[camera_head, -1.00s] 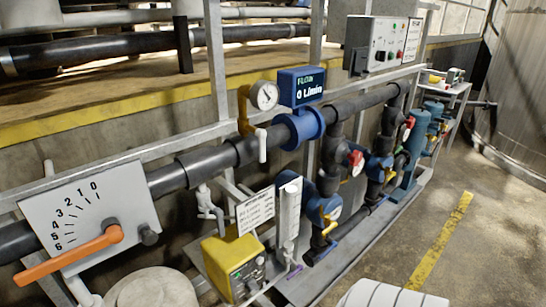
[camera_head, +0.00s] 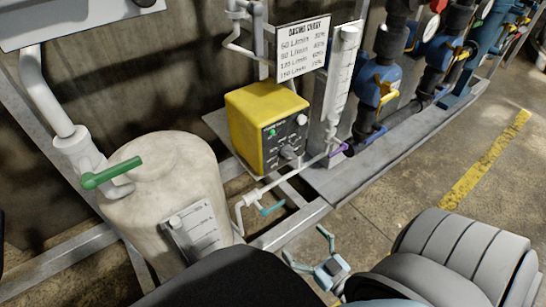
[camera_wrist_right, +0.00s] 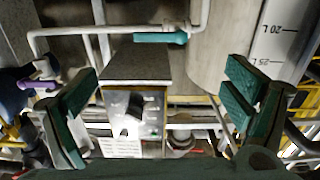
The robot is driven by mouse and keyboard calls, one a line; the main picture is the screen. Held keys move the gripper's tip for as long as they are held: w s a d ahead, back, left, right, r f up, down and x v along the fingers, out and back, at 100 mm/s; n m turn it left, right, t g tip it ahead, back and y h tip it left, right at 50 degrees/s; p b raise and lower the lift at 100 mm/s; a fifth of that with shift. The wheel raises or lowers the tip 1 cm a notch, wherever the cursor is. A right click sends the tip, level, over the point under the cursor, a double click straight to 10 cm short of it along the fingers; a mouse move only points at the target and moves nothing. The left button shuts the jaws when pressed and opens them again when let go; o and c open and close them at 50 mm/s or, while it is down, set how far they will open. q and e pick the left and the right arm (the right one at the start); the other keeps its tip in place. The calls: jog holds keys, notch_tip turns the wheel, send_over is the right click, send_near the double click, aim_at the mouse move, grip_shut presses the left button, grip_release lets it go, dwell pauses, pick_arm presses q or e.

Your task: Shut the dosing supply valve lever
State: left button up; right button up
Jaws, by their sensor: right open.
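A teal lever (camera_head: 272,208) sits on the thin white pipe between the white tank and the yellow dosing pump (camera_head: 262,128). In the right wrist view the teal lever (camera_wrist_right: 160,38) is at top centre, roughly parallel to the pipe. Which lever is the dosing supply valve's is not labelled. A green lever (camera_head: 112,173) is on the tank's thick white pipe, and a purple lever (camera_head: 341,150) is beside the pump. My right gripper (camera_head: 308,248) is open and empty, below and right of the teal lever, apart from it. My left gripper is not in view.
The white tank (camera_head: 165,190) stands left of the teal lever. A grey frame rail (camera_head: 290,225) runs under the thin pipe. A dosing chart (camera_head: 304,48) and clear column (camera_head: 342,75) rise behind the pump.

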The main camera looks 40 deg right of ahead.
aim_at(274, 208)
jog(key=w+b, duration=0.1)
jog(key=w, duration=0.7)
jog(key=shift+w+d+r+b, duration=0.1)
jog(key=shift+w+r+b, duration=0.05)
jog(key=shift+w+b, duration=0.2)
jog(key=w+b, duration=0.1)
jog(key=w, duration=0.3)
jog(key=shift+w, duration=0.35)
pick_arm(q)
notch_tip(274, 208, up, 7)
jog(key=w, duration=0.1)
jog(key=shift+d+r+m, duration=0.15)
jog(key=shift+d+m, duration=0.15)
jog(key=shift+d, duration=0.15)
pick_arm(e)
jog(key=shift+w, duration=0.3)
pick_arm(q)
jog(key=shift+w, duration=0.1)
pick_arm(e)
jog(key=c, duration=1.7)
